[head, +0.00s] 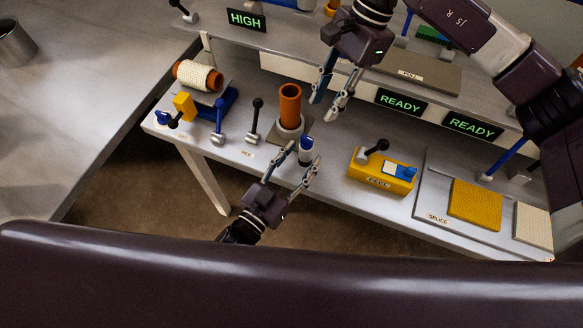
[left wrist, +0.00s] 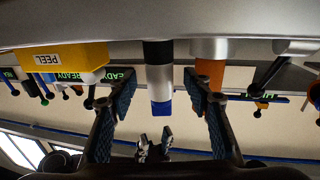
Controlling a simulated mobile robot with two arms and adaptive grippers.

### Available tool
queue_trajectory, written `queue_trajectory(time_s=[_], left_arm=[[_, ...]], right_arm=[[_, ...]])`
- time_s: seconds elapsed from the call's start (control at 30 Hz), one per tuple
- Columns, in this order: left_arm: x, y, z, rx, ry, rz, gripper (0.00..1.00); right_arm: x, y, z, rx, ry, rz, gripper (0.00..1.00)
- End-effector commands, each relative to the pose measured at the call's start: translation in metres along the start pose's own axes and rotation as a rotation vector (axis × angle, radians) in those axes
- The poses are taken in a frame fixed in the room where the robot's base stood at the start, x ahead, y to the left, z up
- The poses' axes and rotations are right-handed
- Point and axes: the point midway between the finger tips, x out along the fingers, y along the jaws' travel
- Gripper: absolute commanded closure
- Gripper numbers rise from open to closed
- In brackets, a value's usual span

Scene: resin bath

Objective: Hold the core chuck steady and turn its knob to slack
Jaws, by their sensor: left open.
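The core chuck is most likely the pale round base (head: 291,128) that holds an upright orange tube (head: 290,100) on a small plate. In the left wrist view the orange tube (left wrist: 210,76) hangs inverted. In front stands a short silver post (head: 305,156) with a blue cap (head: 306,143), perhaps the knob; the post (left wrist: 160,82) shows whole in the left wrist view. My left gripper (head: 305,157) is open, its fingers on either side of this post with gaps visible. My right gripper (head: 324,109) is open and empty, above and right of the orange tube.
Black-knobbed levers (head: 255,120) and a blue lever (head: 219,122) stand left of the chuck. A yellow box (head: 372,182) with a black-knobbed lever stands to the right. A wound spool (head: 198,76) lies at the left end. An upper shelf with READY signs (head: 400,102) runs behind.

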Motion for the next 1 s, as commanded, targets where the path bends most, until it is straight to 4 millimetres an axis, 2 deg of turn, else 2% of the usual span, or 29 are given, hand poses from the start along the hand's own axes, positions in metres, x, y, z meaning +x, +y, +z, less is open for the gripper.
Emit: queue_trajectory(time_s=[0.2, 0.53, 0.93, 1.0], left_arm=[[0.022, 0.000, 0.000, 0.000, -0.001, 0.000, 0.54], [0.026, 0.000, 0.001, 0.001, -0.002, 0.000, 0.54], [0.026, 0.000, 0.001, 0.001, -0.002, 0.000, 0.97], [0.026, 0.000, 0.001, 0.001, -0.002, 0.000, 1.00]], right_arm=[[0.000, 0.000, 0.000, 0.000, 0.000, 0.000, 0.71], [0.000, 0.000, 0.000, 0.000, 0.000, 0.000, 0.71], [0.000, 0.000, 0.000, 0.000, 0.000, 0.000, 0.71], [0.000, 0.000, 0.000, 0.000, 0.000, 0.000, 0.71]])
